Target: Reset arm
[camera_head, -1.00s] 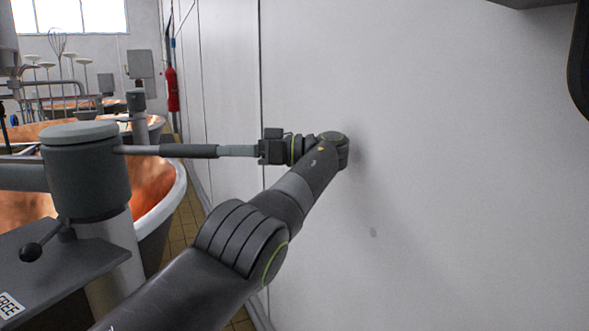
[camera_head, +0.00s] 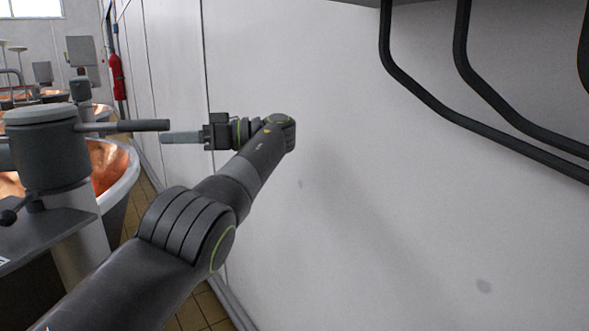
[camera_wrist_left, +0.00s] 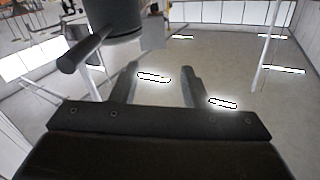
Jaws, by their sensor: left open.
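My left gripper (camera_head: 165,137) is in the head view, at the end of my left arm, which comes in from the lower left. Its fingers point left toward the end of a dark handle (camera_head: 150,126) that sticks out from a grey cylindrical post (camera_head: 47,150). The fingertips are just right of the handle's end, with a small gap. In the left wrist view the two fingers (camera_wrist_left: 158,85) are apart with nothing between them. The handle (camera_wrist_left: 82,52) shows there at the upper left, outside the fingers. My right gripper is in neither view.
A white wall (camera_head: 330,220) runs along the right, close to my arm's wrist. Dark bent tubes (camera_head: 430,100) hang at the upper right. A copper vat (camera_head: 115,175) stands behind the post, and a red fire extinguisher (camera_head: 117,77) hangs farther back.

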